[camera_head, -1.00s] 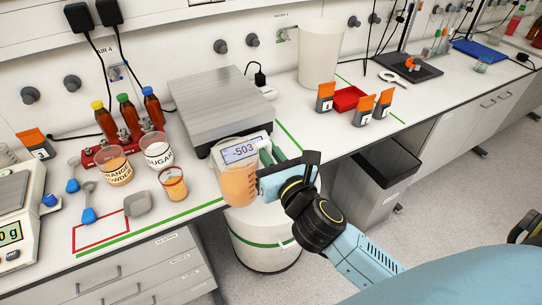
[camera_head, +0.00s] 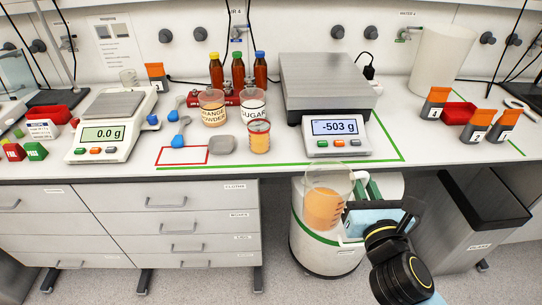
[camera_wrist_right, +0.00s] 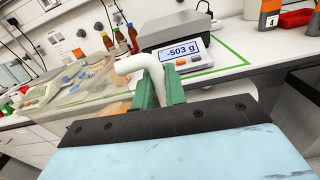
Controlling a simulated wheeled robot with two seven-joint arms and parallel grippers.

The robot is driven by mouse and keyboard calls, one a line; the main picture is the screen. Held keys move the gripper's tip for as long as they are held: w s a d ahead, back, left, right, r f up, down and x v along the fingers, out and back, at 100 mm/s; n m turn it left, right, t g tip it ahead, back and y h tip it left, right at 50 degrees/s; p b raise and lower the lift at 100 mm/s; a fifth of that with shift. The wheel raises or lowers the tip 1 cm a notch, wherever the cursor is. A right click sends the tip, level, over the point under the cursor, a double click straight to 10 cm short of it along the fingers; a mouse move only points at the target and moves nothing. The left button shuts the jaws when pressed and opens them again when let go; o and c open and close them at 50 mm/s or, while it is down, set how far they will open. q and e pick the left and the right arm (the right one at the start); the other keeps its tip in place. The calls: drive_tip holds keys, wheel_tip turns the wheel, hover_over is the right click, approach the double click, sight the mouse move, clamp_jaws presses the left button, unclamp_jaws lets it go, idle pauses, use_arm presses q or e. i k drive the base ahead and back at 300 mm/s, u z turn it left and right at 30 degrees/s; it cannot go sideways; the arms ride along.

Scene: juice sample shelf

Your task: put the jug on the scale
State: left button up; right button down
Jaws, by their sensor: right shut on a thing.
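The jug (camera_head: 325,205) is clear, with orange juice in its lower part, and looks about upright. My right gripper (camera_head: 365,188) is shut on its handle and holds it in front of the bench edge, above a white bin. In the right wrist view the white handle (camera_wrist_right: 140,64) sits between the green fingers (camera_wrist_right: 160,88). The large scale (camera_head: 325,82) stands on the bench behind the jug. Its grey plate is empty and its display (camera_head: 334,127) reads -503 g. My left gripper is not in view.
A smaller scale (camera_head: 115,120) reading 0.0 g stands at the left. Orange powder (camera_head: 213,108) and sugar (camera_head: 252,104) tubs, a small orange cup (camera_head: 259,137) and bottles (camera_head: 237,70) stand left of the large scale. Orange-topped containers (camera_head: 476,127) and a white canister (camera_head: 442,60) are at its right.

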sight(333, 80)
drive_tip(key=k, duration=0.2)
drive_tip(key=z, duration=1.4)
drive_tip(key=i, duration=0.8)
drive_tip(key=u, duration=1.9)
